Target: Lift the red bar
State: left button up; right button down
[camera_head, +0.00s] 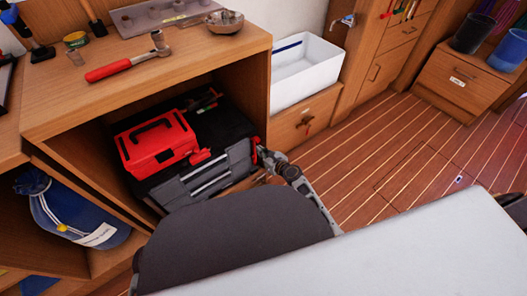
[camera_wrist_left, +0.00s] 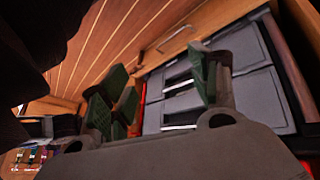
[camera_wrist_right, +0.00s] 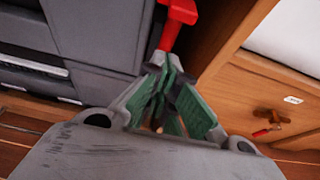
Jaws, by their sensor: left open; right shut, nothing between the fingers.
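A red bar (camera_wrist_right: 180,12) runs down the edge of a grey toolbox with drawers (camera_wrist_right: 95,35), seen at the top of the right wrist view. In the head view a bit of red shows at the toolbox's (camera_head: 205,182) right end, by my right gripper (camera_head: 264,157). My right gripper (camera_wrist_right: 168,82) is shut and empty, its tips just below the bar's lower end; I cannot tell whether they touch. My left gripper (camera_wrist_left: 160,88) is open in front of the grey drawers (camera_wrist_left: 178,100), with red edges beside them. The left gripper is hidden in the head view.
The toolbox sits in an open wooden cabinet (camera_head: 253,80), with a red case (camera_head: 158,143) on top. The cabinet wall is close on the right, with a drawer unit and white bin (camera_head: 308,75) beyond. A blue bag (camera_head: 75,215) is at left. Floor to the right is clear.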

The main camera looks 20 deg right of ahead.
pick_arm(q)
notch_tip(320, 180, up, 6)
jog(key=a+g+p, duration=0.1)
jog(key=p, duration=0.2)
jog(key=shift+m+y, duration=0.3)
jog(key=shift+y, duration=0.1)
pick_arm(e)
jog(key=v, duration=1)
jog(key=shift+f, duration=0.4)
pick_arm(q)
jog(key=shift+s+f, duration=0.1)
jog(key=shift+s+f, duration=0.2)
jog(key=shift+s, duration=0.05)
pick_arm(e)
jog(key=shift+n, duration=0.3)
